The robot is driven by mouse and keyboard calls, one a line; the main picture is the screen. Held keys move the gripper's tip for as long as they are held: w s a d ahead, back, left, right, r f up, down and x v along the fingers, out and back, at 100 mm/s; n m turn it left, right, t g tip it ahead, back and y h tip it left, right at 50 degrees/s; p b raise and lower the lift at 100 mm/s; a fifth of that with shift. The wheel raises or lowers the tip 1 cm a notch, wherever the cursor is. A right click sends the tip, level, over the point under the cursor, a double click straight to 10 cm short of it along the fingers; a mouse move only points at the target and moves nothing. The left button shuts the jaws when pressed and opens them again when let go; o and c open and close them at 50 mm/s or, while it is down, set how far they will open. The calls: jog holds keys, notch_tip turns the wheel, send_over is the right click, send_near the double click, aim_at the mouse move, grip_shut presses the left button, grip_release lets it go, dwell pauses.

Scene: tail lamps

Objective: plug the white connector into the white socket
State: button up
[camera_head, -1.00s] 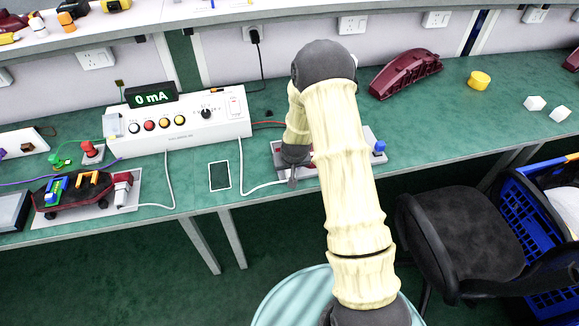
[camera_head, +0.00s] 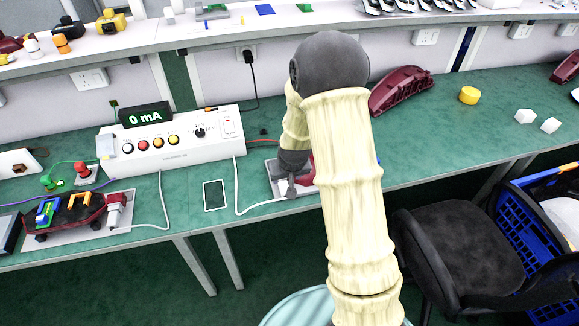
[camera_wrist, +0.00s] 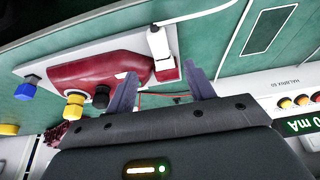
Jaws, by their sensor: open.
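A white connector (camera_wrist: 159,42) on a white cable shows in the wrist view, at the end of a dark red tail lamp (camera_wrist: 100,72) on a light plate. A white piece (camera_wrist: 166,70), possibly the socket, is just below it; I cannot tell whether the two are joined. My gripper (camera_wrist: 160,76) is open, its two dark fingers apart with nothing held between them. The connector lies beyond the fingertips. In the head view my arm hides most of the lamp; a white part, probably the connector (camera_head: 286,187), shows below my wrist.
Blue (camera_wrist: 25,88), yellow (camera_wrist: 74,102) and black knobs stand beside the lamp. A white meter box (camera_head: 175,142) with a 0 mA display is at left, near another lamp fixture (camera_head: 70,217). A phone-like panel (camera_head: 214,195) lies on the green bench. A chair (camera_head: 455,255) is at right.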

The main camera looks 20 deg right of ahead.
jog(key=v, duration=0.8)
jog(key=shift+s+r, duration=0.15)
jog(key=shift+r, duration=0.1)
dwell(0.4)
jog(key=s+r+g+p, duration=0.1)
jog(key=s+r, duration=0.3)
jog(key=s, duration=0.4)
jog(key=s+r+p, duration=0.2)
jog(key=s+r, duration=0.2)
jog(key=s, duration=0.5)
jog(key=shift+r+g, duration=0.25)
jog(key=shift+g, duration=0.15)
jog(key=shift+s, duration=0.15)
